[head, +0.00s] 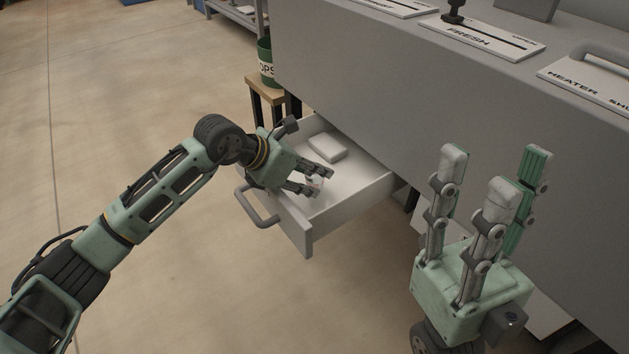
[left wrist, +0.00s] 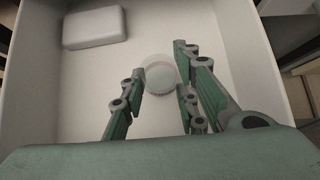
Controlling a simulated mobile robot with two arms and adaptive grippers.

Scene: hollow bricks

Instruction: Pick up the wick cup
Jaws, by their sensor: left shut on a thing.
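The wick cup (left wrist: 160,72), a small round pale, see-through cup, is inside the open drawer, between the fingers of my left gripper (left wrist: 163,73). In the head view the cup (head: 314,181) is small and partly hidden by the fingers. My left gripper (head: 320,180) reaches down into the drawer (head: 345,205) and is shut on the cup. I cannot tell whether the cup still touches the drawer floor. My right gripper (head: 495,172) is open and empty, with its fingers pointing up, to the right of the drawer.
A white block (head: 326,147) lies at the back of the drawer. The drawer handle (head: 257,208) sticks out at the front. A grey bench (head: 470,110) with labelled plates stands above. A green bin (head: 265,62) stands on a wooden stand. The floor in front is clear.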

